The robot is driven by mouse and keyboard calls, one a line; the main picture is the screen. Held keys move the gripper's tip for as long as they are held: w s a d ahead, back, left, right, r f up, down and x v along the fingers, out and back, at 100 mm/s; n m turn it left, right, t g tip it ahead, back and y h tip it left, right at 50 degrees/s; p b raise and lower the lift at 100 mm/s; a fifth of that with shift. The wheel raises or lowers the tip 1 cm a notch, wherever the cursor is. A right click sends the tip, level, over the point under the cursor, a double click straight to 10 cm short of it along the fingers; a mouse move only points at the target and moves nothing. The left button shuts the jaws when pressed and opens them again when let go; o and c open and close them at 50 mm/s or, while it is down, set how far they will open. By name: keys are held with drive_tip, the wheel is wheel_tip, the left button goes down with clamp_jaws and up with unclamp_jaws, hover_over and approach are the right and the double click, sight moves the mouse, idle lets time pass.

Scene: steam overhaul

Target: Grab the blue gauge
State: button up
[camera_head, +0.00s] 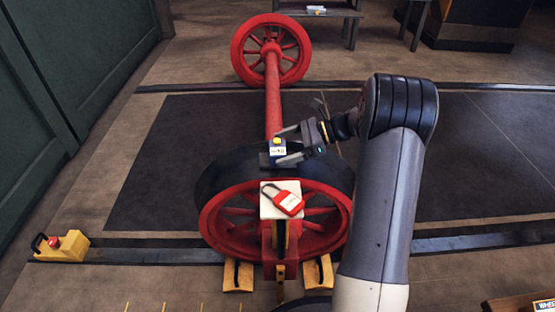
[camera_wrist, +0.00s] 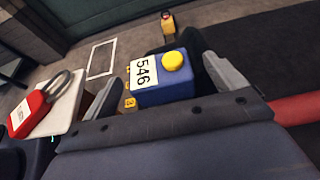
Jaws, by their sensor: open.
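The blue gauge (camera_head: 277,147) is a small blue box with a yellow round button and a white label. It sits on a dark surface above the red wheel. In the wrist view the gauge (camera_wrist: 165,88) shows its label "546" and lies between the two fingers. My gripper (camera_head: 287,146) is open, its fingers to either side of the gauge. Whether the fingers touch it cannot be told. The gauge's lower part is partly hidden by my gripper in the wrist view.
A red padlock (camera_head: 289,203) lies on a white plate (camera_head: 268,211) just in front of the gauge. A red wheelset (camera_head: 272,90) stretches away behind. A yellow box with a red button (camera_head: 67,246) stands on the floor at left.

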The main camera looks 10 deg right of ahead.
drive_tip(key=shift+x, duration=1.2)
drive_tip(key=shift+c, duration=0.3)
drive_tip(key=c, duration=1.3)
drive_tip(key=shift+r, duration=0.1)
